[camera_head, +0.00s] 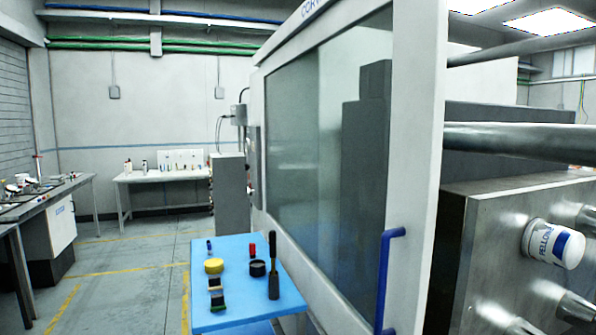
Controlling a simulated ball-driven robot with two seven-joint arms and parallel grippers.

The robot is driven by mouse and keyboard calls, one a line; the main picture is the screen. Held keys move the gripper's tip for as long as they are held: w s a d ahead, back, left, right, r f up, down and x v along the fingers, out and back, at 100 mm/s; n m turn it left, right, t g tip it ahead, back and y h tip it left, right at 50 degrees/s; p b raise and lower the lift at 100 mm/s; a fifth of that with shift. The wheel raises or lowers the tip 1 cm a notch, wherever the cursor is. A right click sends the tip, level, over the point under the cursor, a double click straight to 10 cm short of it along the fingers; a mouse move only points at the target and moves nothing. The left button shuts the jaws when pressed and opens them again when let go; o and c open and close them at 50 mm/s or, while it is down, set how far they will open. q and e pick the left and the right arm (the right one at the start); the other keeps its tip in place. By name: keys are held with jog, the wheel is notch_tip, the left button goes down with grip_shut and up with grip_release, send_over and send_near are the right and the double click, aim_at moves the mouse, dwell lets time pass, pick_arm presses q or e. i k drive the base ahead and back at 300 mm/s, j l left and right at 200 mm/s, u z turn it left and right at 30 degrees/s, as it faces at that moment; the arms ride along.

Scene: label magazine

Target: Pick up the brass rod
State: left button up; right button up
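I cannot make out a brass rod in the head view. On the blue table (238,313) stand several small items: a yellow round piece (214,266), a black round piece (257,268), a red piece (252,251), a small blue piece (209,245) and a dark block-like item with a pale band (216,295). A tall dark tool-like item (273,268) stands upright at the table's right side. Neither of my grippers is in view.
A large machine with a glass door (325,150) and blue handle (388,275) stands close right of the table. A white labelled canister (553,243) is at the metal block on the far right. A workbench (40,195) stands left. Grey floor is open between.

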aim_at(273, 253)
jog(key=i+j+z, duration=0.25)
jog(key=i, duration=0.2)
jog(key=i+j+z, duration=0.25)
jog(key=i, duration=0.2)
jog(key=l, duration=0.1)
